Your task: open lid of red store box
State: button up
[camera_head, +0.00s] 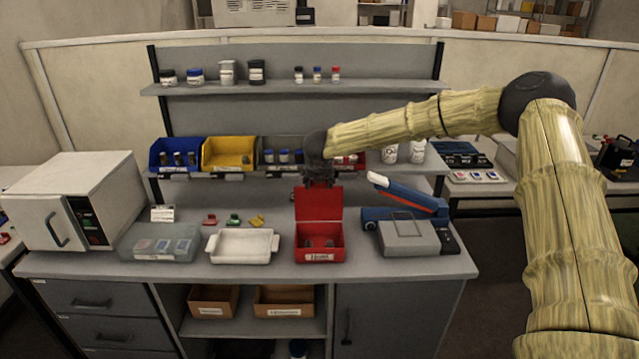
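The red store box (331,255) stands on the grey bench top, right of its middle. Its lid (318,204) stands up at the back, so the box is open, and a few small dark things show inside. A label is on its front. My gripper (318,181) is just above the top edge of the lid, pointing down. It is small and dark here, and I cannot tell whether its fingers are open or shut, or whether they touch the lid.
A white tray (242,246) and a clear-lidded box (160,242) lie left of the red box. A blue and grey device (408,234) stands close on its right. Shelves with coloured bins, such as the yellow bin (228,153), and bottles are behind. A white oven-like machine (76,200) stands far left.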

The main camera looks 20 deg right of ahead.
jog(key=shift+w+d+r, duration=0.1)
jog(key=o, duration=1.4)
jog(key=shift+o, duration=0.2)
jog(key=v, duration=1.2)
